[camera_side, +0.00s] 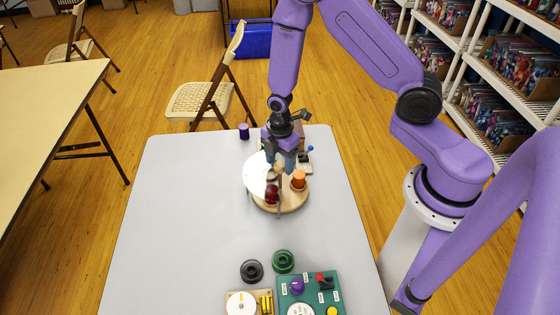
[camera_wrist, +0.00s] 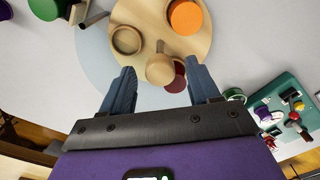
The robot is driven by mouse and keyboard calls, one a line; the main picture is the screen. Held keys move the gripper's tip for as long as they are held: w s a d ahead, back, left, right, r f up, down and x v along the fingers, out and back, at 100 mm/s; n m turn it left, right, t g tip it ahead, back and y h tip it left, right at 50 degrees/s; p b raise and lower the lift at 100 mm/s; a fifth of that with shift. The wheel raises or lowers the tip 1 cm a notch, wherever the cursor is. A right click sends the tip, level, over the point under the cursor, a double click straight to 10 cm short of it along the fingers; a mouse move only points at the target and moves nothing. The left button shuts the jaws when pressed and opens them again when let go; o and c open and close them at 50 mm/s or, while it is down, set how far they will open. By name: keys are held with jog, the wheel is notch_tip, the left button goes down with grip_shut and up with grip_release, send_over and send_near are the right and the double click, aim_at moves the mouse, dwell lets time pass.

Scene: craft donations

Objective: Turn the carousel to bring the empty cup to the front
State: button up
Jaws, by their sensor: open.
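The carousel is a round wooden disc (camera_side: 294,203) on the grey table, partly hidden by my gripper in the side view; it also shows in the wrist view (camera_wrist: 205,45). An empty-looking round wooden cup (camera_wrist: 127,40) sits on its left in the wrist view. An orange piece (camera_side: 299,180) sits on the right side of the disc, and a dark red round piece (camera_side: 271,193) near its front. A pale wooden knob (camera_wrist: 160,70) shows between my fingers in the wrist view. My gripper (camera_side: 283,168) is open above the carousel; contact with the knob cannot be told.
A white round area (camera_side: 257,177) lies left of the carousel. A purple cylinder (camera_side: 244,131) stands behind. Black (camera_side: 252,271) and green (camera_side: 283,261) rings and a green control panel (camera_side: 322,287) lie at the front. The table's left side is clear.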

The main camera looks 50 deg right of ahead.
jog(key=shift+f, duration=0.25)
grip_shut()
